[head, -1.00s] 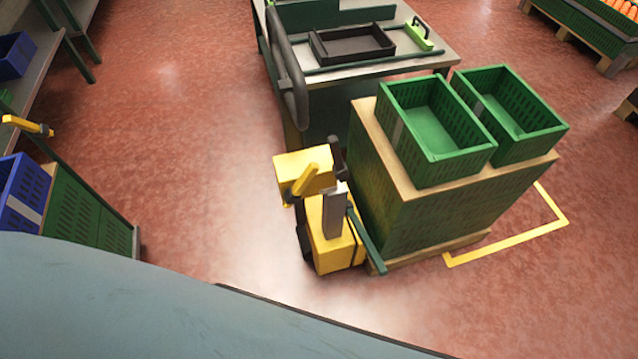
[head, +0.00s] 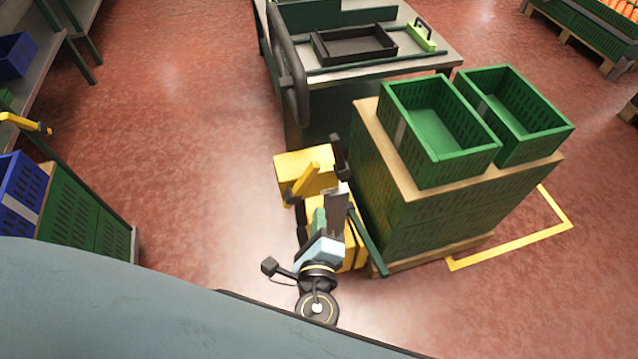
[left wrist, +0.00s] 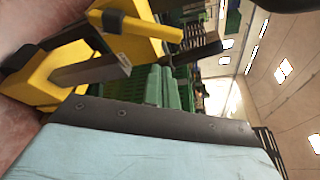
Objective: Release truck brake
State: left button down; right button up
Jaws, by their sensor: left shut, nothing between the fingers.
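The yellow truck (head: 300,163) stands in front of the stacked green crates in the head view. A yellow lever (head: 304,184) slants up on its left side, and a dark handle (head: 340,150) tops its grey post. The truck's yellow body (left wrist: 50,75) and lever (left wrist: 145,27) also show large at upper left in the left wrist view. My left gripper (head: 319,216) is shut and empty, over the truck's lower body, below and right of the lever. Its green fingers (left wrist: 160,78) show in the left wrist view. Contact with the truck cannot be told. My right gripper is not in view.
The crate stack (head: 420,215) on its pallet stands right of the truck, with two open green crates (head: 440,165) on top. A grey table (head: 375,62) with a black tray is behind. A shelf and blue crates (head: 20,190) are at left. The red floor between is free.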

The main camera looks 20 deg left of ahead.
aim_at(300, 186)
pick_arm(q)
jog(key=shift+w, duration=0.1)
